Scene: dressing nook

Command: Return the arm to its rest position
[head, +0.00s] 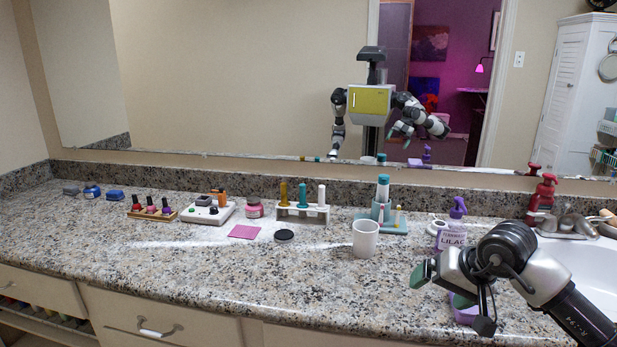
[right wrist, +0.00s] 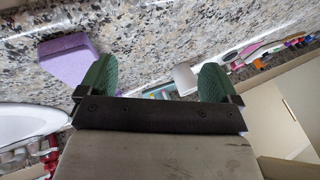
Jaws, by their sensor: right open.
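My right arm comes in from the lower right in the head view. Its gripper (head: 450,298) is over the front right of the counter, beside the sink. In the right wrist view the green fingers of this gripper (right wrist: 156,80) stand wide apart with nothing between them. A purple sponge-like block (head: 465,312) lies on the counter, partly hidden behind the gripper. In the right wrist view the purple block (right wrist: 68,58) is outside the fingers, near the left one. My left gripper shows directly in neither view; the mirror (head: 230,80) reflects my body and arms.
The speckled counter (head: 190,265) is largely clear in front. A white cup (head: 365,238), a lilac pump bottle (head: 452,226) and a teal stand (head: 382,216) are left of the arm. The sink (head: 585,262), faucet (head: 568,222) and red pump bottle (head: 541,200) are behind it.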

